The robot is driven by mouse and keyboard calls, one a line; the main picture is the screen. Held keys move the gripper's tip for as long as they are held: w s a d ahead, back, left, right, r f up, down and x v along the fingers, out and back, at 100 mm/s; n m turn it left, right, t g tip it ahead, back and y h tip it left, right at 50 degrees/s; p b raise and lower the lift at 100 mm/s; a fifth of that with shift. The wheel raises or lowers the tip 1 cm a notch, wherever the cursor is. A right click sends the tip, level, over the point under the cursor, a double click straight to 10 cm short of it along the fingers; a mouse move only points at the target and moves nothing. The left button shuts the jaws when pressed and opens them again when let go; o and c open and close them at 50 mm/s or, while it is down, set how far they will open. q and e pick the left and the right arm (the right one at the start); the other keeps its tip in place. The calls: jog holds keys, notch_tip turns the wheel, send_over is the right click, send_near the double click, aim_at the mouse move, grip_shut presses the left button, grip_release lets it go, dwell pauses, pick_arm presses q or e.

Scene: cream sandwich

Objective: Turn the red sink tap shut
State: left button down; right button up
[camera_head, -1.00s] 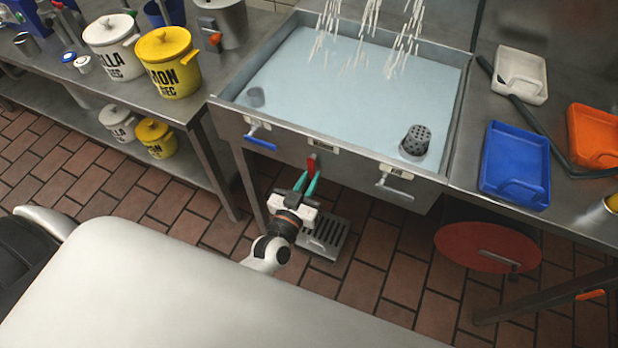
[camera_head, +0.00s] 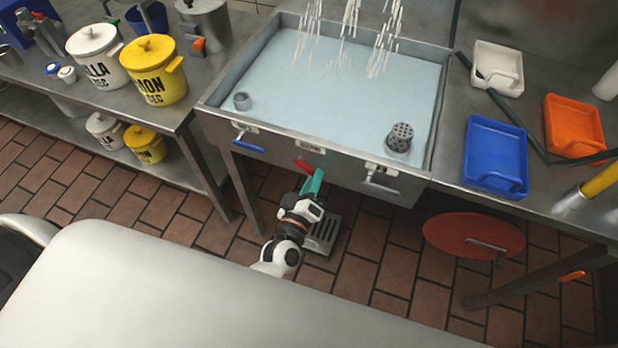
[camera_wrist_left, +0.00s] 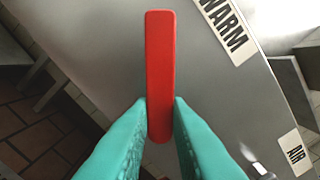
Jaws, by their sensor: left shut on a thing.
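The red tap handle (camera_head: 305,166) is on the front panel of the sink (camera_head: 272,147), between a blue lever and a grey lever. In the head view it lies slanted towards the right. In the left wrist view the red handle (camera_wrist_left: 160,70) is a flat bar running up from between the teal fingers. My left gripper (camera_head: 314,180) is shut on its lower end; the fingertips (camera_wrist_left: 160,112) touch it from both sides. The sink holds pale blue water, and white streams fall into it at the back. My right gripper is not in view.
A blue lever (camera_head: 248,146) and a grey lever (camera_head: 380,186) flank the red one. Labels "WARM" (camera_wrist_left: 229,32) and "AIR" (camera_wrist_left: 295,151) are on the panel. A grated drain (camera_head: 325,232) lies on the floor below. Pots stand left; a blue tray (camera_head: 496,152) lies right.

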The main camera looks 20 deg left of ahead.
pick_arm(q)
jog(key=r+n, duration=0.1)
jog(key=n, duration=0.1)
jog(key=d+n, duration=0.1)
jog(key=shift+r+n+p, duration=0.35)
jog(key=shift+n, duration=0.05)
jog(key=shift+d+r+n+p, duration=0.1)
jog(key=shift+r+n, duration=0.2)
jog(key=shift+n, duration=0.35)
jog(key=shift+a+r+n+p, duration=0.1)
jog(key=shift+r+n, duration=0.15)
jog(key=shift+n, duration=0.45)
jog(key=shift+d+r+n+p, duration=0.1)
jog(key=shift+r+n, duration=0.2)
jog(key=shift+n, duration=0.35)
jog(key=c, duration=1.4)
grip_release()
jog(key=shift+o, duration=0.2)
jog(key=b, duration=0.2)
send_near(324, 163)
jog(key=s, duration=0.6)
jog(key=shift+w+r, duration=0.1)
jog(key=shift+w, duration=0.1)
